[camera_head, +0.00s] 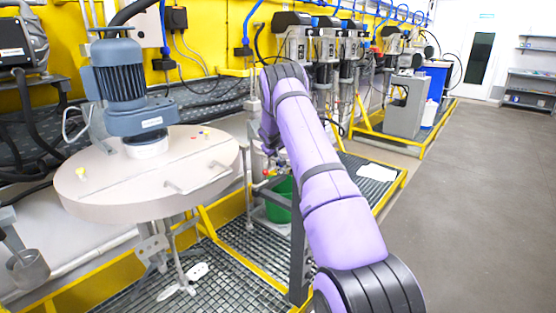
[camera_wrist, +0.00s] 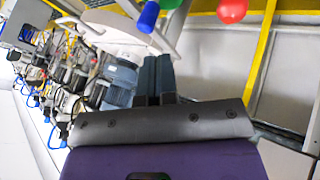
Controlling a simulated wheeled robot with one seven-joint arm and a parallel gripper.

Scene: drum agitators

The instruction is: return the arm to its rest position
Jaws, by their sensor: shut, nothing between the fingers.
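My purple arm reaches forward and up through the middle of the camera_head view, bent at the elbow. My gripper (camera_wrist: 156,78) shows in the wrist view as two dark fingers side by side, shut with nothing between them. In the camera_head view the gripper is hidden behind the arm. A blue knob (camera_wrist: 148,16) and a red knob (camera_wrist: 232,10) are at the top of the wrist view, apart from the fingers. A green knob is cut off by the top edge between them.
A blue-grey motor (camera_head: 122,85) stands on a round beige lid (camera_head: 90,190) at left. Several grey agitators (camera_head: 293,42) line the yellow wall. Yellow-edged grating lies below. The grey floor (camera_head: 470,200) at right is clear.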

